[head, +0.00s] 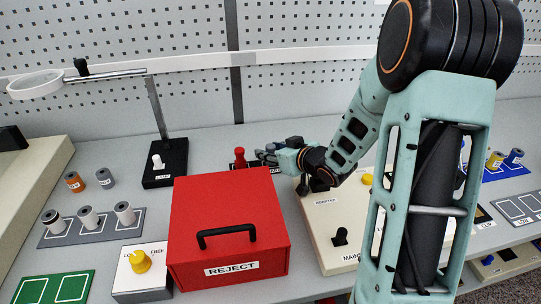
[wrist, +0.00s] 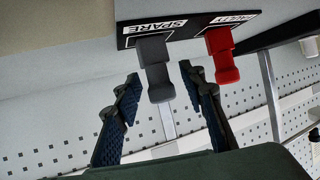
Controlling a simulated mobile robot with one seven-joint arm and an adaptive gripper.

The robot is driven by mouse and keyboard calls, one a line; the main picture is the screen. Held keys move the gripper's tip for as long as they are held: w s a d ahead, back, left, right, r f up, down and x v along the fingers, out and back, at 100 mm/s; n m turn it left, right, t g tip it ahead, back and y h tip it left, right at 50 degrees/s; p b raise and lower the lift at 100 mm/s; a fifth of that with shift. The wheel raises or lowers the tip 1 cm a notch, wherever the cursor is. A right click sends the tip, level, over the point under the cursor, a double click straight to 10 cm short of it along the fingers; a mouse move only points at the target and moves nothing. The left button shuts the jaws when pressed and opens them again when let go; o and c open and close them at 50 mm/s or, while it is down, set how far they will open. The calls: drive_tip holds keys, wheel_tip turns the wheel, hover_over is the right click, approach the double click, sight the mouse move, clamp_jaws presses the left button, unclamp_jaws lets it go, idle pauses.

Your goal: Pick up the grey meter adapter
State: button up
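The grey meter adapter (wrist: 154,68) stands on a black board (wrist: 190,32) by the label SPARE in the wrist view. My gripper (wrist: 160,76) is open, with one blue-padded finger on each side of the grey adapter's free end. Gaps show between both fingers and the adapter, so it is not gripped.
A red REJECT box (head: 228,225) with a black handle stands in front of my gripper. A beige panel with knobs (head: 330,225) lies to its right. A lamp stand (head: 165,165) is to the left, and a pegboard (head: 290,30) closes the back.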

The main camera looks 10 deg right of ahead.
clamp_jaws()
drive_tip(key=shift+r, duration=0.15)
